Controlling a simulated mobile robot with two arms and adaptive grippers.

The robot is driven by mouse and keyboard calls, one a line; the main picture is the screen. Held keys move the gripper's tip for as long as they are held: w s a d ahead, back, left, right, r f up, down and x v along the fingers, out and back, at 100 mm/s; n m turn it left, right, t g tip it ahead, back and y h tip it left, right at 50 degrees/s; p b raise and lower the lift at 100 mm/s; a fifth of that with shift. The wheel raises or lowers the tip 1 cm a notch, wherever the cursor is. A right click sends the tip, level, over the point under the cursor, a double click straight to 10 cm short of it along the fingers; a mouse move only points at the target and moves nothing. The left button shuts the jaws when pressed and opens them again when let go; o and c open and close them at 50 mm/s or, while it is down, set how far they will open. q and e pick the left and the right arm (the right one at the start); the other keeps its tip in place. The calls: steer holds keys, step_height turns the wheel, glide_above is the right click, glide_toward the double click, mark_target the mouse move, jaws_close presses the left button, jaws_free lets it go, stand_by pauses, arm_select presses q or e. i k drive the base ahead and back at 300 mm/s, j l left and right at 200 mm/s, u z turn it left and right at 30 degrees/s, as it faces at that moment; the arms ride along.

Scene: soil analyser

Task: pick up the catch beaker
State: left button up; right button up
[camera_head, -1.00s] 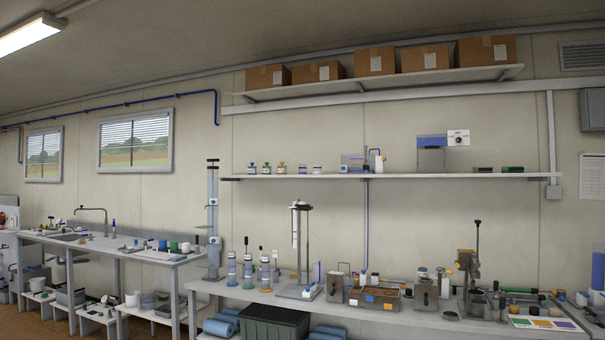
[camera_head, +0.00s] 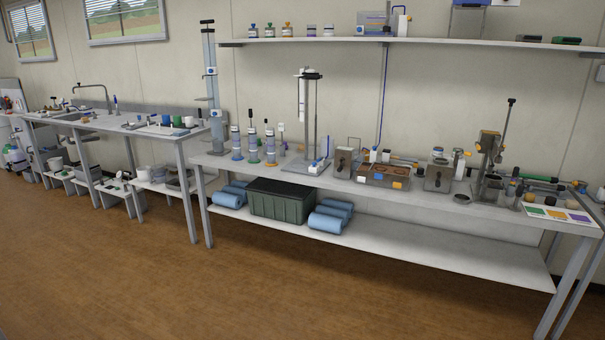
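I cannot pick out the catch beaker with certainty at this distance. A tall stand with a white upright tube (camera_head: 303,97) is on the right bench, and no beaker can be made out clearly under it. Several small clear cylinders with coloured bases, among them one with a blue base (camera_head: 236,146), stand to its left on the same bench. Small cups, including a green one (camera_head: 178,121), stand on the left bench. Neither of my grippers is in view.
The right bench (camera_head: 430,206) carries metal devices and a lever press (camera_head: 488,160). Its lower shelf (camera_head: 420,243) holds a dark green crate (camera_head: 280,200) and blue rolls (camera_head: 331,216). A sink bench (camera_head: 110,122) stands at left. The brown floor (camera_head: 200,290) in front is clear.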

mark_target(311, 28)
steer(key=i+l+z, duration=0.3)
steer(key=i, duration=0.65)
steer(key=i+z, duration=0.3)
steer(key=i, duration=0.65)
